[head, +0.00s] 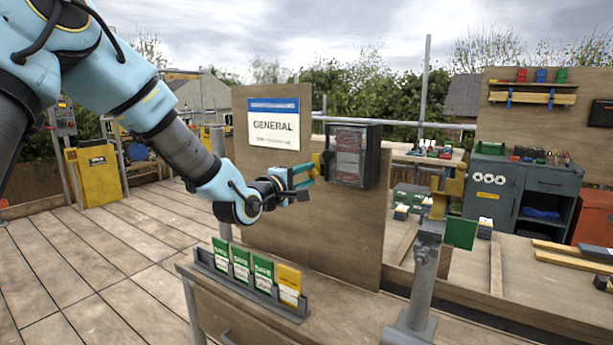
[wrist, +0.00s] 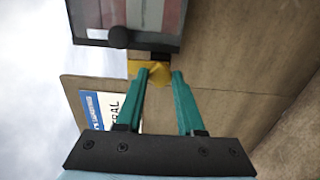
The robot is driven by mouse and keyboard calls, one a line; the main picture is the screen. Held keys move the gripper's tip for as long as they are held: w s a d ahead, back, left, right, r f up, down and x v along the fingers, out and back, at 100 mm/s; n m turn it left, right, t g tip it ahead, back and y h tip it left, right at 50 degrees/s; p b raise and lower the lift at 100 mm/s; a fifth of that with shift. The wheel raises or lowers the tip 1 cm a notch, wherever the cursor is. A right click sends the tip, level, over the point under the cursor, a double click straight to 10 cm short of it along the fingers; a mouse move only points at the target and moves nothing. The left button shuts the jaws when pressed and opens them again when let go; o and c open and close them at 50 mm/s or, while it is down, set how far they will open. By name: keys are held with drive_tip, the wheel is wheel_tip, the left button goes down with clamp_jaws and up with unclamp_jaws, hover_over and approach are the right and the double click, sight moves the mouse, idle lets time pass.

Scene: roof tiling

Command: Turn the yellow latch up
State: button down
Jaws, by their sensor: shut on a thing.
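The yellow latch (head: 317,161) sits at the left side of a dark box with a clear front (head: 352,155), which is mounted on an upright wooden board. In the wrist view the latch (wrist: 158,73) shows between the tips of my teal fingers, below the box (wrist: 128,40). My gripper (head: 311,170) reaches in from the left and is shut on the latch; it also shows in the wrist view (wrist: 161,74). Part of the latch is hidden by the fingers, and its exact angle is hard to tell.
A GENERAL sign (head: 274,124) is fixed to the board left of the box. Below, a rack (head: 250,285) holds several green and yellow cards on the bench. A grey post with a green plate (head: 461,233) stands at the front right. Open deck lies to the left.

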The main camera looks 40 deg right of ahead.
idle(0.4)
drive_tip(key=c, duration=0.5)
unclamp_jaws()
drive_tip(key=b+v, duration=0.2)
drive_tip(key=v, duration=0.9)
drive_tip(key=shift+b, duration=0.35)
drive_tip(key=shift+w+f, duration=0.1)
